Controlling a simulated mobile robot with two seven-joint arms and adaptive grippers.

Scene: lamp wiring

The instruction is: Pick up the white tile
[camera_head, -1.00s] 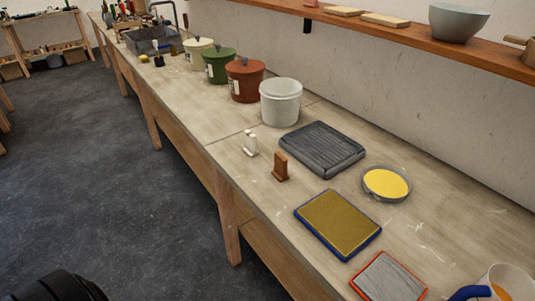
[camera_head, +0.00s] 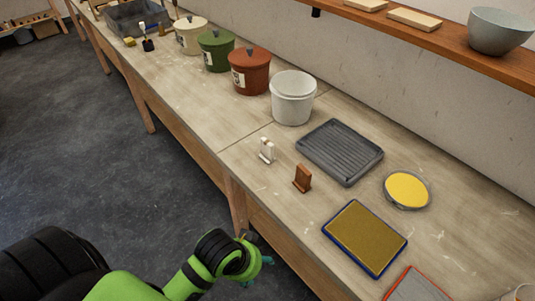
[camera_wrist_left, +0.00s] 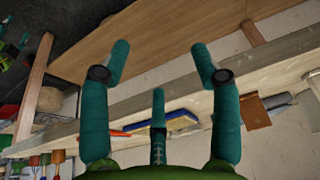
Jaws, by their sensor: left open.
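The white tile (camera_head: 267,150) is a small pale piece standing upright on the bench near its front edge, left of a similar brown tile (camera_head: 302,178). My left gripper (camera_head: 266,262) is low in front of the bench, below and apart from the white tile. In the left wrist view its teal fingers (camera_wrist_left: 160,75) are spread open with nothing between them. The brown tile also seems to show in the wrist view (camera_wrist_left: 255,112); I cannot tell the white tile for sure there. My right gripper is not in view.
A ribbed grey tray (camera_head: 340,150), a yellow round dish (camera_head: 408,189) and a blue-rimmed tray (camera_head: 365,237) lie right of the tiles. A white bucket (camera_head: 293,98) and lidded pots stand behind. The bench's front edge (camera_head: 235,180) lies between gripper and tiles.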

